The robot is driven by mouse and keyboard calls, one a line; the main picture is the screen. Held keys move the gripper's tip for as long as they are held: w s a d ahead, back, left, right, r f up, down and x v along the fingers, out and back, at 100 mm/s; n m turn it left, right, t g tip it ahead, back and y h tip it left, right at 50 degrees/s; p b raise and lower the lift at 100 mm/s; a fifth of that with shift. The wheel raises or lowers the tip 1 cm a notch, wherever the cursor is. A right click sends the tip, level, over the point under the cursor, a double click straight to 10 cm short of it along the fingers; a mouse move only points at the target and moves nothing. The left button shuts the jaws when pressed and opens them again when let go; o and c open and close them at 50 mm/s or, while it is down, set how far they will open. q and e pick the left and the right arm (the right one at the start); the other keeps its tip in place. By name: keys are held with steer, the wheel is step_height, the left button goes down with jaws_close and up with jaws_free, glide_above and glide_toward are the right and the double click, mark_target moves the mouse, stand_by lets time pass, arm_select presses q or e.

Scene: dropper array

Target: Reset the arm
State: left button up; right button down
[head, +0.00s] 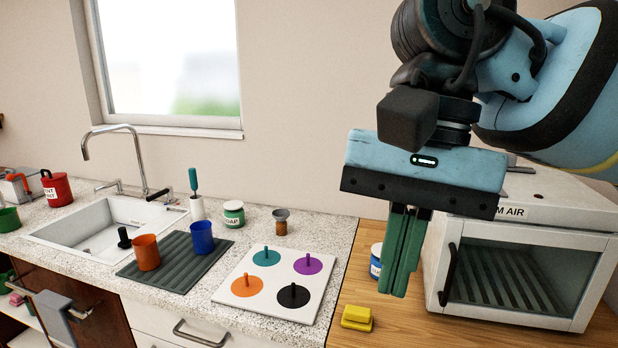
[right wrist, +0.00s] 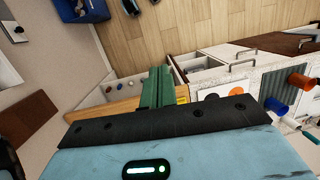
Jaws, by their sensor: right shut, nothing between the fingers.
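My right gripper (head: 402,288) hangs in the right half of the head view, its green fingers pointing down and pressed together with nothing between them. It is raised in front of the wall, above the wooden counter. In the right wrist view the fingers (right wrist: 156,88) also show closed, pointing towards the counter edge and floor. A white board (head: 237,291) with orange, teal, purple and black discs, each with a peg, lies left of the gripper on the speckled counter. My left gripper is not in view.
A white hot-air oven (head: 540,214) stands right of the gripper. A yellow block (head: 356,318) and a partly hidden blue jar (head: 376,262) are below it. An orange cup (head: 146,252) and a blue cup (head: 202,237) stand on a grey mat (head: 170,272) beside the sink (head: 75,233).

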steer(key=s+a+f+m+g+y, duration=0.2)
steer(key=a+f+m+g+y, duration=0.3)
steer(key=a+m+g+y, duration=0.7)
steer(key=w+d+f+m+t+y, duration=0.35)
steer(key=w+m+t+y, duration=0.2)
steer(key=m+t, duration=0.45)
steer(key=w+d+f+m+t+y, duration=0.2)
steer(key=w+f+m+t+y, duration=0.25)
steer(key=m+t+y, duration=0.45)
steer(key=d+f+m+t+h+p, duration=0.1)
steer(key=d+f+m+t+h, duration=0.3)
steer(key=f+m+t+h, duration=0.5)
steer(key=d+f+m+t+h, duration=0.45)
steer(key=f+m+h, duration=0.55)
steer(key=m, duration=0.5)
steer(key=s+d+f+m+g+h, duration=0.2)
steer(key=s+d+f+m, duration=0.1)
steer(key=f, duration=0.5)
steer(key=s+d+f+m+g+h, duration=0.2)
steer(key=s+f+m, duration=0.15)
steer(key=f, duration=0.35)
steer(key=s+d+f+m+g+h, duration=0.1)
steer(key=s+d+f+m+g, duration=0.1)
steer(key=s+f, duration=0.4)
steer(key=s+d+f+m+g+h, duration=0.2)
steer(key=s+f, duration=0.4)
steer(key=s, duration=0.5)
steer(key=shift+s+d+f+m+g, duration=0.25)
steer(key=shift+d+m+g, duration=0.3)
steer(key=shift+d+g, duration=0.5)
